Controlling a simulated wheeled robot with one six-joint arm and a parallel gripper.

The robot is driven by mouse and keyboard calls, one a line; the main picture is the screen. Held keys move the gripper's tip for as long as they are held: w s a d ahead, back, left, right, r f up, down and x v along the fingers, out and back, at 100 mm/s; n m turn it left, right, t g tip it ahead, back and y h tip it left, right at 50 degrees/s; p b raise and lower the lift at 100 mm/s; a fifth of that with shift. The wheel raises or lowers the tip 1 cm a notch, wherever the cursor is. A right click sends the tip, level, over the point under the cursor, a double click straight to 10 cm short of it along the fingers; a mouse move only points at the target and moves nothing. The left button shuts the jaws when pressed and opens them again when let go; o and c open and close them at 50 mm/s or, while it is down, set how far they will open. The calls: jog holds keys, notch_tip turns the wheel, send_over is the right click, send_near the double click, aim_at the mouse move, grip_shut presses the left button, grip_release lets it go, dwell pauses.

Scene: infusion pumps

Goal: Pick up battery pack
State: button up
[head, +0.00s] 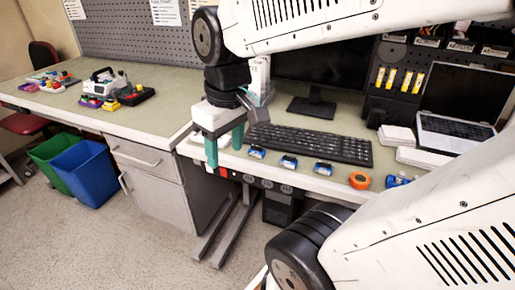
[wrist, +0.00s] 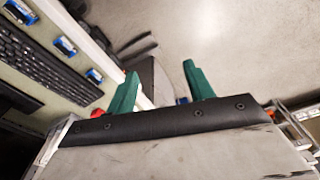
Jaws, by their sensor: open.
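Several small blue-and-white blocks, which look like battery packs, lie along the desk's front edge before the keyboard. In the head view they are a left one (head: 256,153), a middle one (head: 289,161) and a right one (head: 323,168); another blue item (head: 397,181) lies further right. Three of them show at the left of the wrist view (wrist: 65,46). My gripper (head: 225,150), with green fingers, is open and empty at the desk's front edge, left of the blocks. In the wrist view the gripper (wrist: 160,72) points past the desk edge toward the floor.
A black keyboard (head: 310,145) lies behind the blocks, with a monitor behind it. An orange roll (head: 360,180) lies to their right. A laptop (head: 455,120) stands at right. Blue (head: 85,172) and green bins stand on the floor at left. A left workbench holds pump parts.

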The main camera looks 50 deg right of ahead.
jog(key=w+d+f+n, duration=0.1)
jog(key=w+d+f, duration=0.3)
jog(key=w+d, duration=0.6)
jog(key=n, duration=0.1)
send_over(257, 146)
jog(key=f, duration=0.5)
jog(key=shift+s+a+f, duration=0.2)
jog(key=shift+a+f, duration=0.2)
jog(key=shift+n+t, duration=0.3)
jog(key=f, duration=0.8)
jog(key=shift+w+d+f, duration=0.1)
jog(key=shift+w+d, duration=0.15)
jog(key=shift+d, duration=0.15)
jog(key=c, duration=1.1)
